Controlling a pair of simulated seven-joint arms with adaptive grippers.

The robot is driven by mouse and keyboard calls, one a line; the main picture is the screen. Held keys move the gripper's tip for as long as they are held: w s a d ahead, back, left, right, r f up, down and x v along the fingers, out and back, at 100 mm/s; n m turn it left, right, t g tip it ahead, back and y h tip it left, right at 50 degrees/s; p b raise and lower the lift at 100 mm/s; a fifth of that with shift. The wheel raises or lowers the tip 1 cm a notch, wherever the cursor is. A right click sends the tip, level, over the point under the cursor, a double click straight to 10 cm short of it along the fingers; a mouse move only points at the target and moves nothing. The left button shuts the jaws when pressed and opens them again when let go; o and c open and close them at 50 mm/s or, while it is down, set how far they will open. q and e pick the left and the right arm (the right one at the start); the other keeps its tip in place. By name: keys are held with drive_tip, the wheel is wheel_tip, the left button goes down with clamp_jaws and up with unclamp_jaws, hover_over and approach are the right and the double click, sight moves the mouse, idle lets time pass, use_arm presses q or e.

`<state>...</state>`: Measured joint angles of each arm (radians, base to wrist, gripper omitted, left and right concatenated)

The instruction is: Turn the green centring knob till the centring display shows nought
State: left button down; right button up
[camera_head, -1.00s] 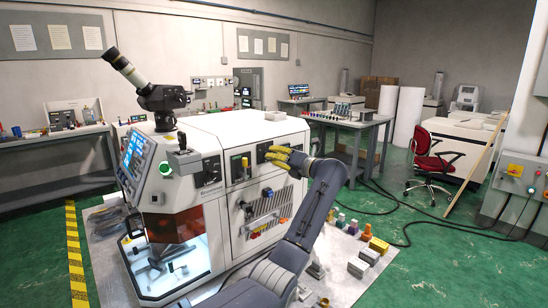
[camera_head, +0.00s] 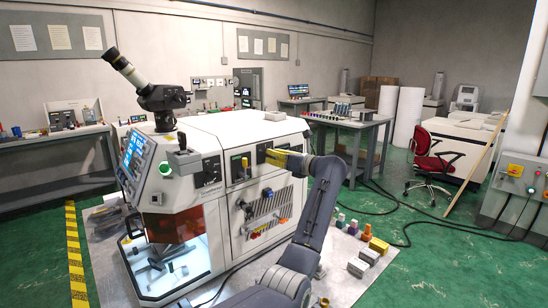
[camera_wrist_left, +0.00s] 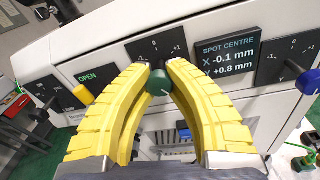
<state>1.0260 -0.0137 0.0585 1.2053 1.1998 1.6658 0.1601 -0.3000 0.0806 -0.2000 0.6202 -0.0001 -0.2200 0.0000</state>
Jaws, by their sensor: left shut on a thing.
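The green knob (camera_wrist_left: 158,82) sits on a dark dial plate marked -1, 0 and +1 on the machine's side panel. My left gripper (camera_wrist_left: 158,68) has its yellow fingers shut on this knob, one on each side. In the head view the left gripper (camera_head: 270,157) is against the panel and hides the knob. The centring display (camera_wrist_left: 228,58) is just right of the knob and reads SPOT CENTRE, X -0.1 mm, Y +0.8 mm. My right gripper is not in view.
A blue knob (camera_wrist_left: 307,83) is on another dial right of the display. A yellow handle (camera_wrist_left: 84,94) is at the left, by a green OPEN readout (camera_wrist_left: 88,76).

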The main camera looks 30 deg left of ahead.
use_arm(q)
drive_tip(key=shift+f+n, duration=0.2)
drive_tip(key=shift+n, duration=0.2)
drive_tip(key=c, duration=1.1)
unclamp_jaws()
drive_tip(key=shift+r, duration=0.15)
drive_tip(key=shift+c, duration=0.2)
drive_tip(key=v, duration=1.2)
